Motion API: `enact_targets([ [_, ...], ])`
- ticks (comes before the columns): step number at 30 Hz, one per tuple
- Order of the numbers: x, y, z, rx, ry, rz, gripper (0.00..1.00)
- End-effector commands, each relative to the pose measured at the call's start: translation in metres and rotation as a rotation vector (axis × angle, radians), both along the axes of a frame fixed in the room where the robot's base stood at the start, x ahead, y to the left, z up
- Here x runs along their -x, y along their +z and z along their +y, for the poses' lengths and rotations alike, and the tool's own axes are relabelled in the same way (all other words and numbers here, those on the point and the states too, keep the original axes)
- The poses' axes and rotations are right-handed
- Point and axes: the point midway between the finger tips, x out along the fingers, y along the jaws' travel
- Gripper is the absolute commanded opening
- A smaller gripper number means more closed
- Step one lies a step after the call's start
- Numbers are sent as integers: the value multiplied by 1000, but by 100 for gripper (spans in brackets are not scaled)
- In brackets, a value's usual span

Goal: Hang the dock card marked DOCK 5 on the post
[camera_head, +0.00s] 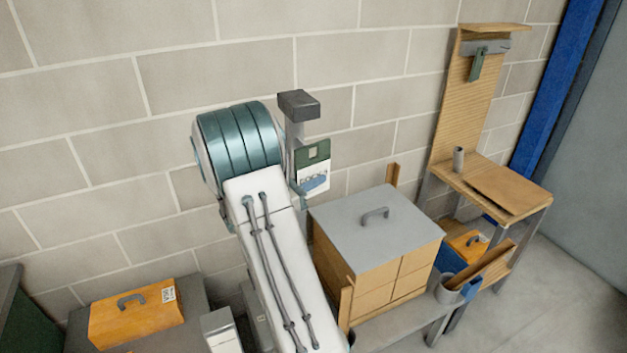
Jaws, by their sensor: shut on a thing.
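The dock card (308,174), green above and white below, stands upright beside the grey post (293,132), which has a dark block on top. Its lettering is small and partly covered; I can make out part of "DOCK" but not the number. My gripper (315,184) shows only as a blue-grey piece against the card's lower half and is shut on it. The rest of my gripper is hidden behind my white and teal arm. I cannot tell whether the card touches the post or hangs on it.
A crate with a grey handled lid (340,225) stands right of the post. An orange box (140,315) is at lower left. A wooden stand (465,120) at right bears a dark green tag (477,66) and a small cup (458,160). A block wall is close behind.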

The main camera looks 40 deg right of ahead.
Motion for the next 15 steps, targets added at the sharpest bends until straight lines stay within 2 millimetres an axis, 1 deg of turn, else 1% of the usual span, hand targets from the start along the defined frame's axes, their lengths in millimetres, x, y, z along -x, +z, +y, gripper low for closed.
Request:
enact_targets([
  [15, -14, 0, -3, 1, 0, 0, 0],
])
